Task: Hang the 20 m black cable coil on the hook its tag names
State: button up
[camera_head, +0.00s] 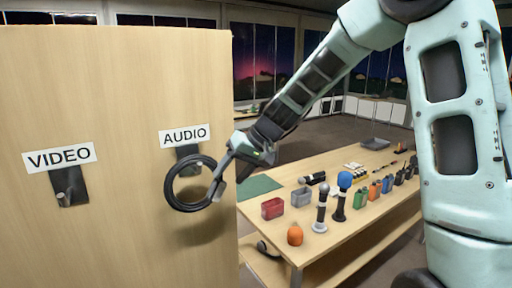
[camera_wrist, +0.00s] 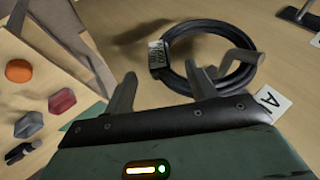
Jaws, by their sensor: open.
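The black cable coil (camera_head: 172,192) hangs against the wooden panel at the hook under the AUDIO sign (camera_head: 185,136). In the wrist view the coil (camera_wrist: 178,92) shows as a ring with the grey AUDIO hook (camera_wrist: 240,66) across its edge and opening. Its pale tag (camera_wrist: 158,60) has print too small to read. My gripper (camera_head: 222,172) is at the coil's right side in the head view. In the wrist view my gripper (camera_wrist: 160,84) has its fingers spread apart, one close to the coil's edge. Whether that finger touches the coil, I cannot tell.
The hook (camera_head: 66,186) under the VIDEO sign (camera_head: 59,157) is empty. Open floor lies behind.

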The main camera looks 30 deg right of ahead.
jog(key=b+v, duration=0.3)
jog(key=v, duration=0.9)
jog(key=s+b, duration=0.2)
jog(key=s, duration=0.6)
jog(key=shift+d+r, duration=0.15)
jog(key=shift+r, duration=0.05)
jog(key=shift+s, duration=0.1)
jog(key=s+a+f+n+g+h, duration=0.4)
jog(key=s+a+f+n, duration=0.4)
jog(key=s+a+f, duration=1.1)
notch_tip(320, 180, down, 2)
jog(key=shift+a+f+n+g+h, duration=0.25)
jog(key=shift+a+n+g+h, duration=0.2)
jog(key=shift+a, duration=0.55)
jog(key=shift+w, duration=0.1)
